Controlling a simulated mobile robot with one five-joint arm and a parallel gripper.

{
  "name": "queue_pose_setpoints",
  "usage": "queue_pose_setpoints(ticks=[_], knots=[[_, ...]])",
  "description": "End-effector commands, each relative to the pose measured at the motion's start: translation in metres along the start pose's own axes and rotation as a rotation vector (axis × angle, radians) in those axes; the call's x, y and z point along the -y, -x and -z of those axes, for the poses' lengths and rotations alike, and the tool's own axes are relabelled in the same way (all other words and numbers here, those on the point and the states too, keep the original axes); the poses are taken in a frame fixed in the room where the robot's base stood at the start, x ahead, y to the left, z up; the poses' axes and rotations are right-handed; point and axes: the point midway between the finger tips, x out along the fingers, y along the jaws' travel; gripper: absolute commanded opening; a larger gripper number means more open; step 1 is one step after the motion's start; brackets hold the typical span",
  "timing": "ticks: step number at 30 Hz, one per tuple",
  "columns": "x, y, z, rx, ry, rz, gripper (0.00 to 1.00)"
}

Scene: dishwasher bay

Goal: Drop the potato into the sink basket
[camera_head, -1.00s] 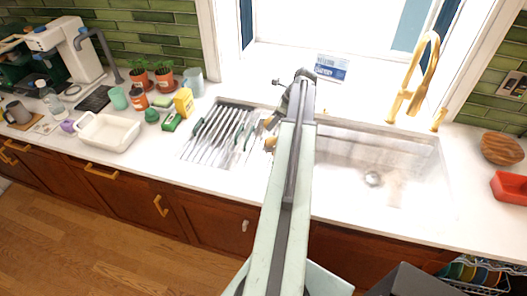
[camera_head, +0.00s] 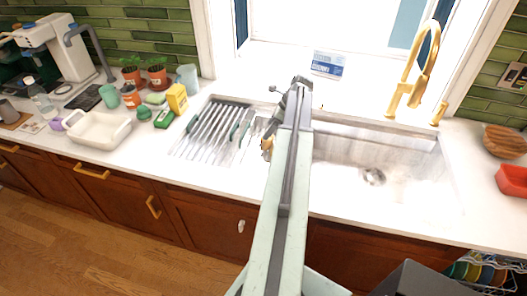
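My arm reaches up the middle of the view and bends down at its far end. My gripper (camera_head: 270,133) points down at the left edge of the sink, partly hidden by the arm. A small tan-brown lump, which looks like the potato (camera_head: 267,144), is at its fingertips, and the gripper looks shut on it. The sink (camera_head: 345,150) is a wide white basin to the right of the arm. A round metal drain basket (camera_head: 373,176) sits in its floor, to the right of my gripper.
A ribbed drying rack (camera_head: 205,128) lies left of the sink. A gold faucet (camera_head: 415,70) stands behind the sink. A wooden bowl (camera_head: 505,141) and red container (camera_head: 512,179) are at right.

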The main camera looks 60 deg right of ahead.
Motion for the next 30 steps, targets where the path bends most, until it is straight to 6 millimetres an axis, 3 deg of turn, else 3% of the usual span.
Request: queue_pose_setpoints(ticks=[11, 22, 25, 30], knots=[[0.0, 0.007, -0.001, 0.0, -0.001, 0.0, 0.73], [0.0, 0.072, -0.003, 0.0, -0.001, 0.0, 0.73], [0.0, 0.081, -0.001, 0.0, -0.002, 0.0, 0.73], [0.0, 0.079, 0.001, 0.0, 0.0, 0.0, 0.73]])
